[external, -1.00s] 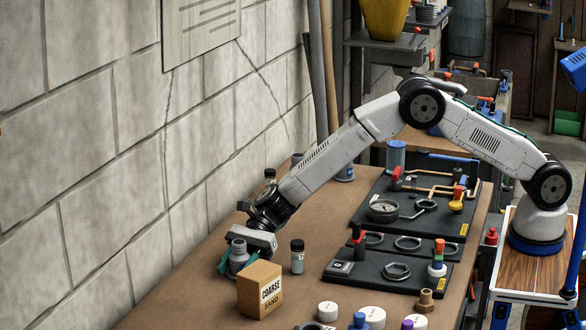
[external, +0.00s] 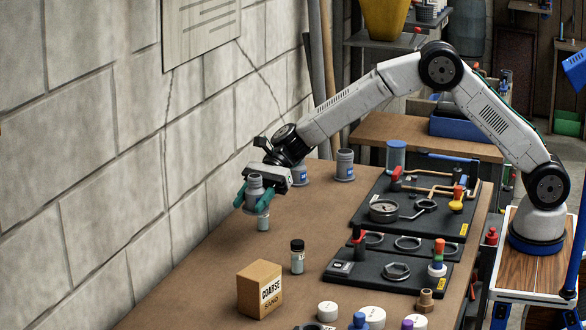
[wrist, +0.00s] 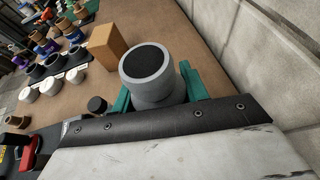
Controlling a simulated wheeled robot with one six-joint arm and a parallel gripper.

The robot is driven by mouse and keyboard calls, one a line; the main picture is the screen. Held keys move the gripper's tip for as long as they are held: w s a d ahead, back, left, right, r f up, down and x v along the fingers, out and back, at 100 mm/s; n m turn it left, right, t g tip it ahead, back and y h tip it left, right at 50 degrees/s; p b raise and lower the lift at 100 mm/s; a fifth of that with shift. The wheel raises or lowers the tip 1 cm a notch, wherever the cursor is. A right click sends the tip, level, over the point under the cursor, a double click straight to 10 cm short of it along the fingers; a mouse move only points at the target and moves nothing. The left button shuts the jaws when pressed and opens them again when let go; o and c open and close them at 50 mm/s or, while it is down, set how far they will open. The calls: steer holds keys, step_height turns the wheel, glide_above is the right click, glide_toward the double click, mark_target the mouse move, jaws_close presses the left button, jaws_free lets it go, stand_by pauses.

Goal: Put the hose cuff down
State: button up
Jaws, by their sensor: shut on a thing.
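My gripper (external: 255,197) has teal fingers and is shut on a grey hose cuff (external: 254,184). The cuff is upright, held over the wall side of the table. In the wrist view the hose cuff (wrist: 155,68) shows its round rim and dark opening, with the teal fingers on both sides of its body.
Two grey containers, one (external: 300,175) partly behind the gripper and another (external: 345,166), stand farther back. A dark-capped jar (external: 297,259) and a sand box (external: 260,291) stand nearer. Brown table (external: 205,275) is bare left of them.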

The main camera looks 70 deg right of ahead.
steer(key=s+d+f+n+g, duration=0.1)
steer(key=s+d+g, duration=0.1)
steer(key=s+d, duration=0.25)
glide_above(278, 251)
steer(key=shift+n, duration=0.4)
step_height(278, 251, down, 6)
steer(key=shift+d+r, duration=0.1)
steer(key=shift+r, duration=0.05)
steer(key=shift+f, duration=2.2)
steer(key=shift+f, duration=0.15)
steer(key=o, duration=1)
